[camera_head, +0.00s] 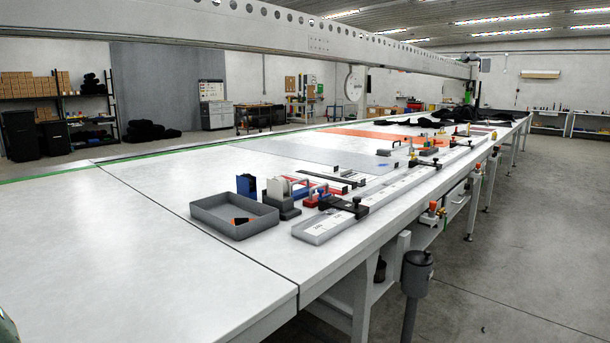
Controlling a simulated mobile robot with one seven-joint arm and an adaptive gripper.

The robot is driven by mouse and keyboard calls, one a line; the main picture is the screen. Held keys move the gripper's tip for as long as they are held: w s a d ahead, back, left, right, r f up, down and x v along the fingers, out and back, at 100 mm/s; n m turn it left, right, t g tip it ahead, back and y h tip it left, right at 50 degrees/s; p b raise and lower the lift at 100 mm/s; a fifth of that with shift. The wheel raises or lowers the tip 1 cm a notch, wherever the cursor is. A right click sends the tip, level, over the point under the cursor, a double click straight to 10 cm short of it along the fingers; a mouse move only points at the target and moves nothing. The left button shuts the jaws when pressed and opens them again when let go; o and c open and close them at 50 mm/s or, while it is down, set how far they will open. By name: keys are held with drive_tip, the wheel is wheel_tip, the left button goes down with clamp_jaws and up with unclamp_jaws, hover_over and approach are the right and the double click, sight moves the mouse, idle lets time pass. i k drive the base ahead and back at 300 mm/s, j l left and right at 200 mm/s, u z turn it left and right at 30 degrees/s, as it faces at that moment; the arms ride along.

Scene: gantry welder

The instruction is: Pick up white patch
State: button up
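No thing stands out clearly as the white patch. Small flat white pieces (317,229) show on the long narrow grey strip tray (316,238) near the table's right edge, too small to identify. A white block-like item (278,190) stands on a dark base behind the grey bin. The table top (150,245) is also white, so a white patch lying flat on it would be hard to see. My gripper is not in this view.
A grey post bin (417,273) stands beside the table. The table's near left part is clear. A gantry beam (240,32) crosses above.

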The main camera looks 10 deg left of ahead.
sight(330, 170)
drive_tip(key=i+l+z, duration=0.1)
drive_tip(key=z, duration=1.15)
drive_tip(key=i+l+z, duration=0.1)
drive_tip(key=i, duration=5.9)
drive_tip(key=i+u, duration=0.15)
drive_tip(key=u, duration=0.25)
drive_tip(key=i+u, duration=0.2)
drive_tip(key=u, duration=0.2)
drive_tip(key=i+u, duration=0.15)
drive_tip(key=u, duration=1.85)
drive_tip(key=i+u, duration=0.15)
drive_tip(key=u, duration=0.2)
drive_tip(key=i+u, duration=0.1)
drive_tip(key=u, duration=0.25)
drive_tip(key=i+u, duration=0.15)
drive_tip(key=u, duration=0.2)
